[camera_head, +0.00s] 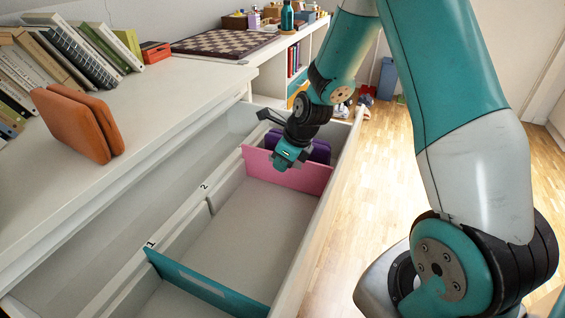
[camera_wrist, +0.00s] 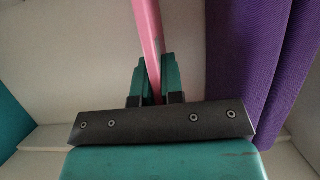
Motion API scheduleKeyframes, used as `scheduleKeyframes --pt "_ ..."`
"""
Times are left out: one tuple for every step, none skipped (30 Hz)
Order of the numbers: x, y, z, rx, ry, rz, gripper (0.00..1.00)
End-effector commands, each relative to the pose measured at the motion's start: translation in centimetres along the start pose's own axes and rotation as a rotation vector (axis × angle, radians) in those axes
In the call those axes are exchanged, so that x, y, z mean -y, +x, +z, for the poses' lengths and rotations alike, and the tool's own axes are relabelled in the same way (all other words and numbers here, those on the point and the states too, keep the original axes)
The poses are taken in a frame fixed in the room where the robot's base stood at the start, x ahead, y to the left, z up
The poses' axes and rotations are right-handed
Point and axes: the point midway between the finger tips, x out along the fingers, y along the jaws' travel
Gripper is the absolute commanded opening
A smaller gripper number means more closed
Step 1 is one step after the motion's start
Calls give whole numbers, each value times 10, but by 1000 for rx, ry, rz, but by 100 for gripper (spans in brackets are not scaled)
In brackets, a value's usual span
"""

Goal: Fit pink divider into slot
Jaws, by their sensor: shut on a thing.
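The pink divider (camera_head: 308,179) stands upright across the open drawer (camera_head: 232,222), spanning most of the width between the left rail and the right wall. My gripper (camera_head: 290,157) is shut on its top edge near the middle. In the wrist view, the divider (camera_wrist: 148,25) runs between the two teal fingers (camera_wrist: 151,80). The rail carries the labels "1" and "2" (camera_head: 204,186). The divider is beyond the "2" mark. Its lower edge and ends are not clear enough to tell whether it sits in a slot.
A teal divider (camera_head: 205,284) crosses the drawer near label "1". A purple object (camera_head: 320,150) lies just behind the pink divider; it also shows close on the right in the wrist view (camera_wrist: 245,50). The compartment between teal and pink is empty. An orange-brown case (camera_head: 75,122) stands on the cabinet top.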

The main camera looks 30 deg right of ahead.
Motion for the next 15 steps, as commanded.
scheduleKeyframes --pt "0 0 0 0 0 0 0" --pt "0 1 0 0 0 0 0" --pt "0 2 -1 0 0 0 13" --pt "0 1 0 0 0 0 20" --pt "0 1 0 0 0 0 27" --pt "0 1 0 0 0 0 34" --pt "0 1 0 0 0 0 34" --pt "0 1 0 0 0 0 34" --pt "0 1 0 0 0 0 34" --pt "0 1 0 0 0 0 34" --pt "0 1 0 0 0 0 34" --pt "0 1 0 0 0 0 34" --pt "0 1 0 0 0 0 34" --pt "0 0 0 0 0 0 34" --pt "0 -1 1 0 0 0 34"
